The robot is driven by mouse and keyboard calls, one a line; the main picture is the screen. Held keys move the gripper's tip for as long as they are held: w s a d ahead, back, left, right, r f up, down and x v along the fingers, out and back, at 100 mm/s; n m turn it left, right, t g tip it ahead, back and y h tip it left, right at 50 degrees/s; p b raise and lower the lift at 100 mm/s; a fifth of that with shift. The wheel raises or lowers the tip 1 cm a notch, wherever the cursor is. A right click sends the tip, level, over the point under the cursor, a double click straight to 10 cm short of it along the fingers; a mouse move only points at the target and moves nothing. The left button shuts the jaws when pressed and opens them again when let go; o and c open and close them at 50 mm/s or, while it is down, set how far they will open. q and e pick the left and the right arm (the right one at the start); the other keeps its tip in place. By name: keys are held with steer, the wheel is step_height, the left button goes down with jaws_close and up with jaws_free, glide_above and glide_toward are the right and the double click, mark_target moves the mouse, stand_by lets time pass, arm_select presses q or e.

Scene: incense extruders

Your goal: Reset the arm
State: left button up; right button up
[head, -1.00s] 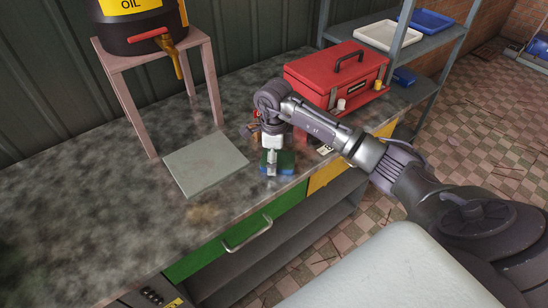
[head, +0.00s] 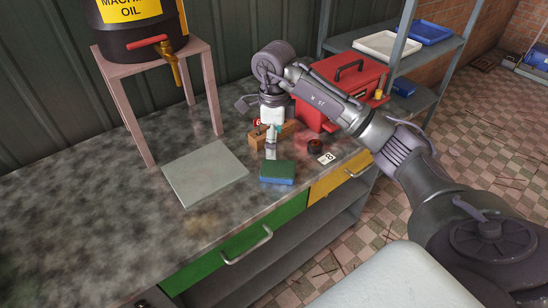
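My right arm comes in from the right and reaches over the workbench (head: 80,215). Its gripper (head: 271,152) points down above the bench, behind the green and blue sponge (head: 277,172) and in front of a wooden block (head: 290,131). The gripper is seen narrow, so I cannot tell whether its fingers are open or shut. No held object is clearly visible. The sponge lies flat on the bench, apart from the gripper. My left gripper is not in view.
A red toolbox (head: 348,88) stands beside my forearm. A dark roll (head: 315,146) and a number card (head: 326,158) lie near the bench edge. A grey plate (head: 203,172) lies left of the sponge, by a stand with an oil drum (head: 140,32). The bench's left side is clear.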

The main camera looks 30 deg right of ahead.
step_height(320, 180, up, 2)
steer(key=shift+r, duration=0.1)
stand_by(0.5)
